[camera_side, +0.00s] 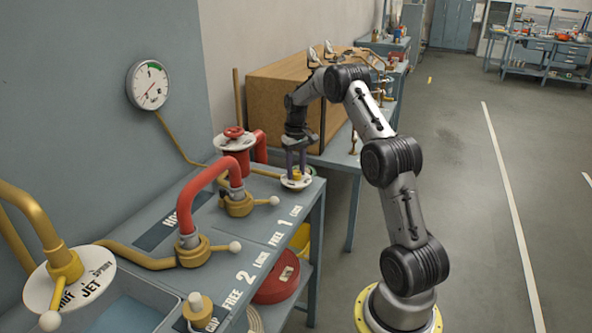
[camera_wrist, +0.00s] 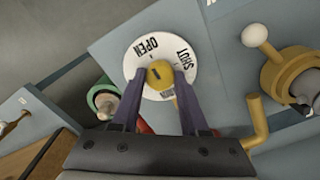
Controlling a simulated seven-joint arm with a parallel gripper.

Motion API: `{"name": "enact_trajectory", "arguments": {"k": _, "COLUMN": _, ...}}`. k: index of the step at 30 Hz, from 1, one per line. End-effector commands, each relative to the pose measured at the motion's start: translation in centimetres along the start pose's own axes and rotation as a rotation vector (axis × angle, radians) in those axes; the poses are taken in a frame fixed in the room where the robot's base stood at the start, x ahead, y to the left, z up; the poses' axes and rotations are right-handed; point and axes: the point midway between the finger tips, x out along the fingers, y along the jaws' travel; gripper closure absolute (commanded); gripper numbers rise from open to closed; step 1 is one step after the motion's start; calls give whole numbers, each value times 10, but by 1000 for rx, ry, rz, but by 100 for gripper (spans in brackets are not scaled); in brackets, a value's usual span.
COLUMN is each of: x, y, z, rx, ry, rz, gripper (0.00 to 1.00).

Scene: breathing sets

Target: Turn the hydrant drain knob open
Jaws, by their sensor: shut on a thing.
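The drain knob (camera_wrist: 159,68) is small and yellow and stands in the middle of a round white dial (camera_wrist: 133,62). The dial carries the words OPEN, to the upper left, and SHUT, to the right, in the wrist view. A dark mark shows on the knob's top, but which word it points to I cannot tell. My gripper (camera_wrist: 161,77) has its two purple fingers on either side of the knob, shut on it. In the side view my gripper (camera_side: 296,172) reaches down onto the dial (camera_side: 297,184) at the bench's far right corner.
A brass valve with a white-ended lever (camera_side: 240,204) is close by. A red pipe (camera_side: 205,185) arches nearer the camera. A gauge (camera_side: 147,85) hangs on the wall. A wooden box (camera_side: 275,90) stands behind.

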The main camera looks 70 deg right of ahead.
Motion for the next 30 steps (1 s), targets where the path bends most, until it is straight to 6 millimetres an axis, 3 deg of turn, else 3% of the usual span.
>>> {"name": "enact_trajectory", "arguments": {"k": 5, "x": -3, "y": 0, "z": -2, "rx": -2, "ry": 7, "rz": 2, "gripper": 100}}
{"name": "enact_trajectory", "arguments": {"k": 6, "x": -3, "y": 0, "z": -2, "rx": -2, "ry": 7, "rz": 2, "gripper": 49}}
{"name": "enact_trajectory", "arguments": {"k": 10, "x": -2, "y": 0, "z": -1, "rx": -1, "ry": 5, "rz": 1, "gripper": 26}}
{"name": "enact_trajectory", "arguments": {"k": 22, "x": -8, "y": 0, "z": -1, "rx": 0, "ry": 4, "rz": 1, "gripper": 26}}
{"name": "enact_trajectory", "arguments": {"k": 30, "x": -56, "y": 0, "z": -2, "rx": 0, "ry": 9, "rz": 2, "gripper": 26}}
